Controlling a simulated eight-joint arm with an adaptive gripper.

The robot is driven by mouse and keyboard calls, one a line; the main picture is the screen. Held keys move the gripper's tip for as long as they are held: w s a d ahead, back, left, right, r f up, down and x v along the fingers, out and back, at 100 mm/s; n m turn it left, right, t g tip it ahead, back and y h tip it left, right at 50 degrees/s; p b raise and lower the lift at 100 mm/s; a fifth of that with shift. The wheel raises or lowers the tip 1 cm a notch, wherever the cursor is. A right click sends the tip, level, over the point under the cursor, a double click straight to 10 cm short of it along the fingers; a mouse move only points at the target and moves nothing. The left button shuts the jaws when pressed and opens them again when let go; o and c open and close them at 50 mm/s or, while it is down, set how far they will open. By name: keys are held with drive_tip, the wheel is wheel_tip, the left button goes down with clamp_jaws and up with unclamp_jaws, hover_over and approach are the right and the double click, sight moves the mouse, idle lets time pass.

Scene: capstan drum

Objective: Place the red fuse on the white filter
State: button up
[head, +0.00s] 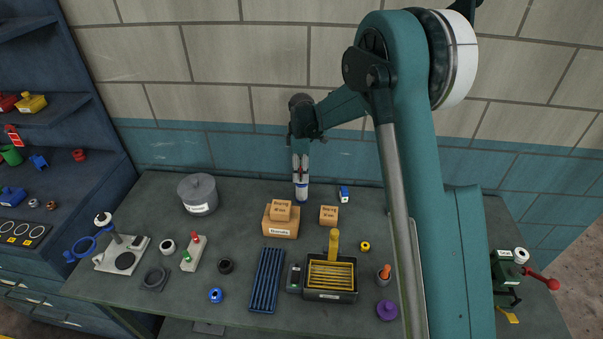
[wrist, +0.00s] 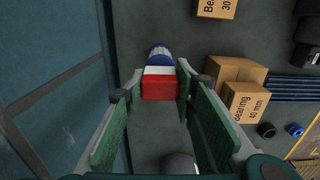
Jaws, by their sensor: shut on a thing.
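The red fuse (wrist: 160,88) is a small red block between my fingertips in the wrist view. My gripper (wrist: 157,88) is shut on it; in the head view my gripper (head: 301,173) points down at the back of the bench. The white filter (head: 302,194), a white can with a blue band, stands directly below the fingertips. Its blue part shows past the fuse in the wrist view (wrist: 158,52). The fuse is mostly hidden by the fingers in the head view. I cannot tell whether the fuse touches the filter.
Cardboard bearing boxes (head: 281,222) stand just in front, with another box (head: 329,215) to the right. A small blue-and-white block (head: 344,194) lies right of the filter. A grey lidded pot (head: 198,194) stands left. The tiled wall (head: 240,155) is close behind.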

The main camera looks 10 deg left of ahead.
sight(301, 169)
drive_tip(key=shift+f, duration=0.2)
drive_tip(key=o, duration=0.9)
drive_tip(key=shift+r, duration=0.15)
wheel_tip(301, 169, up, 12)
drive_tip(key=shift+b, duration=0.3)
idle(0.8)
